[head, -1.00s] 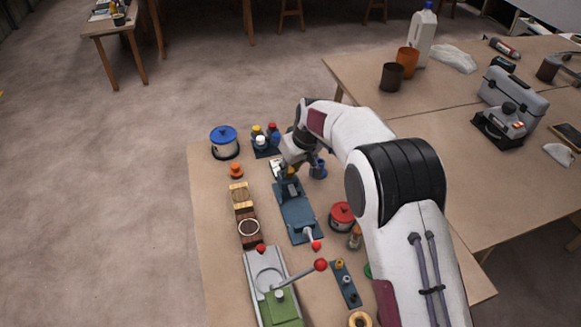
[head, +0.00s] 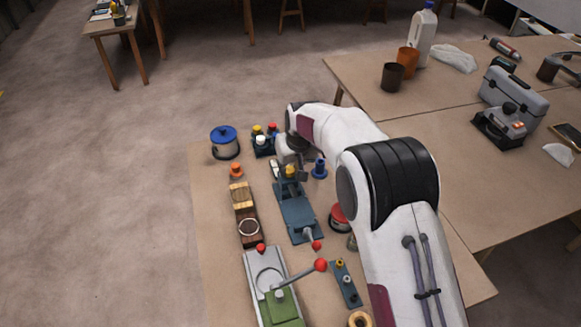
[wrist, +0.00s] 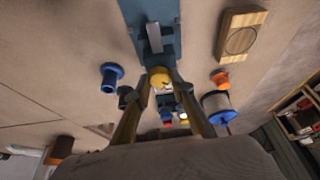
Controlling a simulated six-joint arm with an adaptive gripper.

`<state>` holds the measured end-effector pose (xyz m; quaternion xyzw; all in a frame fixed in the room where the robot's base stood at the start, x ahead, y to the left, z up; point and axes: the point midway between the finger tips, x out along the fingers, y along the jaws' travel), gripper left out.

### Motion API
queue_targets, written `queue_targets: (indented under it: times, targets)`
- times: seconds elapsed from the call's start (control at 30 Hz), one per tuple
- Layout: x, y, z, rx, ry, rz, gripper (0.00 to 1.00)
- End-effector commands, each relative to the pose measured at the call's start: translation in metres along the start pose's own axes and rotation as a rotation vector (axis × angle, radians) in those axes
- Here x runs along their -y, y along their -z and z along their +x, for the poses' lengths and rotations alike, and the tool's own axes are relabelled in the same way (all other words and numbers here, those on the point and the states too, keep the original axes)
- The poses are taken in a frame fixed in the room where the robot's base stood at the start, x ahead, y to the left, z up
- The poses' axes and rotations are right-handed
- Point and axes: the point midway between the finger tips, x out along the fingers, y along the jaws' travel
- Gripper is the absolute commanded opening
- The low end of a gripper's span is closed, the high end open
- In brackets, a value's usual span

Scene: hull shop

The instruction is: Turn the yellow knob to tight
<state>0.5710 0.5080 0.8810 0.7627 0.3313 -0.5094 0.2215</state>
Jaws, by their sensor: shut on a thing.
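The yellow knob (head: 291,171) sits at the far end of a blue-grey fixture (head: 298,212) on the table. In the wrist view the yellow knob (wrist: 159,76) lies between the two fingertips of my gripper (wrist: 160,84). My gripper is shut on it, one finger on each side. In the head view my gripper (head: 290,165) reaches the knob from above, and my arm hides part of it. Any tight mark on the fixture is too small to read.
A blue spool-shaped piece (head: 319,168) stands close to the right of my gripper. A blue-lidded pot (head: 224,142), an orange knob (head: 236,170) and a block with coloured caps (head: 264,142) stand nearby. A red-balled lever (head: 303,275) rises at the front.

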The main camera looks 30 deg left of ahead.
Motion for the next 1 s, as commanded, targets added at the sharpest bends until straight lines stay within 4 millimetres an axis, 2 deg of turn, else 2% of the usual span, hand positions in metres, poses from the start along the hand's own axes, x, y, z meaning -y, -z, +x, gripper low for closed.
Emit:
queue_targets:
  times: [0.5, 1.0]
  targets:
    - [0.0023, 0.0001, 0.0003, 0.0, -0.088, 0.213, 0.01]
    - [0.002, -0.0002, 0.0007, 0.001, -0.112, 0.271, 0.01]
